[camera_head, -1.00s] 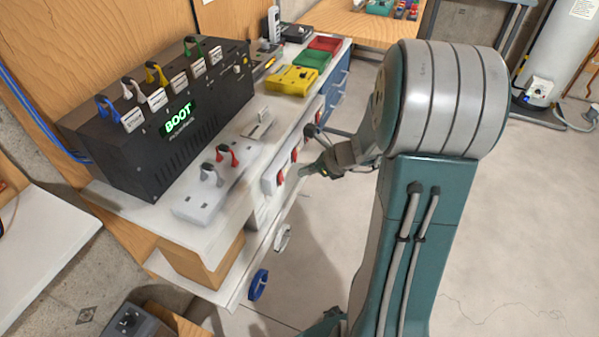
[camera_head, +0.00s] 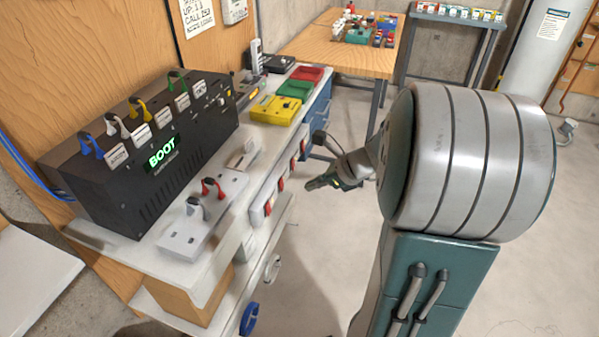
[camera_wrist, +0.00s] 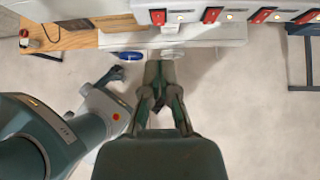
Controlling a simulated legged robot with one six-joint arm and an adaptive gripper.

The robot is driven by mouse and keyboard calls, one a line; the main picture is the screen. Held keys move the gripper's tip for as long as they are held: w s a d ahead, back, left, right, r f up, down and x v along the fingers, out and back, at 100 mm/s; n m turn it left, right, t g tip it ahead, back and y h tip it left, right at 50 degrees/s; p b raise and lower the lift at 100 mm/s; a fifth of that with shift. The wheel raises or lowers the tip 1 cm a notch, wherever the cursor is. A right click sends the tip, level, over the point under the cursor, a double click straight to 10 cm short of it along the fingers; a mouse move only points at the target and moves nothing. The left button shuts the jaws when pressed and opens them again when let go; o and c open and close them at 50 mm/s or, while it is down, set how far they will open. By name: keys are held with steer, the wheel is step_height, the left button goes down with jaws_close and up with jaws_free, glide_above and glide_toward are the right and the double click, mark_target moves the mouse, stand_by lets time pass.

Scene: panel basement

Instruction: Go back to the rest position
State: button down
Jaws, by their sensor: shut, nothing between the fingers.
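My gripper (camera_head: 322,183) is shut and empty. In the head view it hangs in the air just right of the white bench's front edge, partly hidden behind my own arm. In the wrist view my gripper (camera_wrist: 160,100) points toward the bench edge, with bare floor below it. A panel with several red switches (camera_wrist: 211,15) runs along the bench front at the top of that view, apart from the fingers.
A black box reading BOOT (camera_head: 160,150) and a white socket strip (camera_head: 203,215) stand on the white bench (camera_head: 115,240). Yellow (camera_head: 274,110), green and red boxes sit farther back. A wooden table (camera_head: 330,52) stands behind.

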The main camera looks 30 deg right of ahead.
steer(key=shift+a, duration=0.2)
steer(key=s+a+r+n+g+h, duration=0.1)
steer(key=s+a+r+n+h, duration=0.2)
steer(key=s+a+n, duration=0.4)
steer(key=s+a+r+n+h, duration=0.3)
steer(key=a+n, duration=0.7)
steer(key=n, duration=1.1)
steer(key=s+r, duration=0.2)
steer(key=s, duration=0.2)
steer(key=shift+s+r+g, duration=0.35)
steer(key=shift+s+g, duration=0.05)
steer(key=shift+a, duration=0.1)
